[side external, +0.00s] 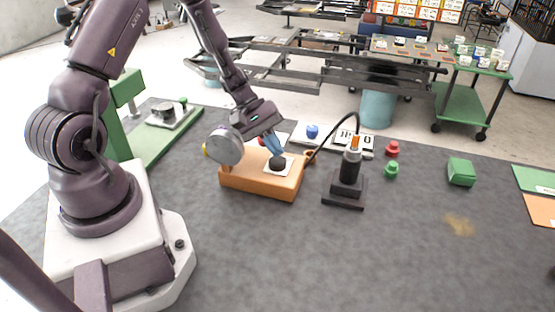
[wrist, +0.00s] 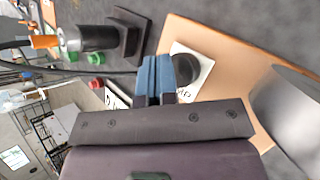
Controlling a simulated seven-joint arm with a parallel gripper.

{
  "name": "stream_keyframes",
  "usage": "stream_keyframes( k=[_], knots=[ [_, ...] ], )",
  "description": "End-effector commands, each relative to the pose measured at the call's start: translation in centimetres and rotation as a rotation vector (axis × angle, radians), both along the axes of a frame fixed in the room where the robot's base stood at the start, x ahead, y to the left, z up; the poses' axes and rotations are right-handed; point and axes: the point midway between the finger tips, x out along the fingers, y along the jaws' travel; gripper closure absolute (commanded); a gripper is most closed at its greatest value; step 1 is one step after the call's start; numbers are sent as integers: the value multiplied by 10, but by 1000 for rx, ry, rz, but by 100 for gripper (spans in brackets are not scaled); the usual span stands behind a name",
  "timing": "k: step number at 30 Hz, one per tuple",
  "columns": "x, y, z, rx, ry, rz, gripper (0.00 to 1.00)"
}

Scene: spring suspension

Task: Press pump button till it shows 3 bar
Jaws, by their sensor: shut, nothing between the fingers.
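The black round pump button (side external: 277,163) sits on a white card on top of the orange box (side external: 235,182). In the wrist view the button (wrist: 187,67) shows partly behind my fingers, beside the white label (wrist: 205,72). My gripper (side external: 277,153), with blue fingers, is shut and empty, pointing down at the button. The fingertips (wrist: 165,60) are at or just above it; I cannot tell whether they touch. A grey round gauge (side external: 224,146) stands at the box's left end; its face is turned away, so no reading shows. It is also at right in the wrist view (wrist: 288,108).
A black suspension unit (side external: 349,175) with an orange top stands right of the box, joined by a black hose. Red (side external: 392,148), green (side external: 391,169) and blue (side external: 312,131) knobs and a green block (side external: 461,172) lie around. The front table area is clear.

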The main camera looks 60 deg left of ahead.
Motion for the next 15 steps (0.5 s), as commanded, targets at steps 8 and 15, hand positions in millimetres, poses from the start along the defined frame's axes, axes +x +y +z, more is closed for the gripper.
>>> stream_keyframes(
  k=[8,15],
  knots=[
    [0,0,-4,0,1,1,100],
    [0,0,-9,1,0,1,100]
  ],
)
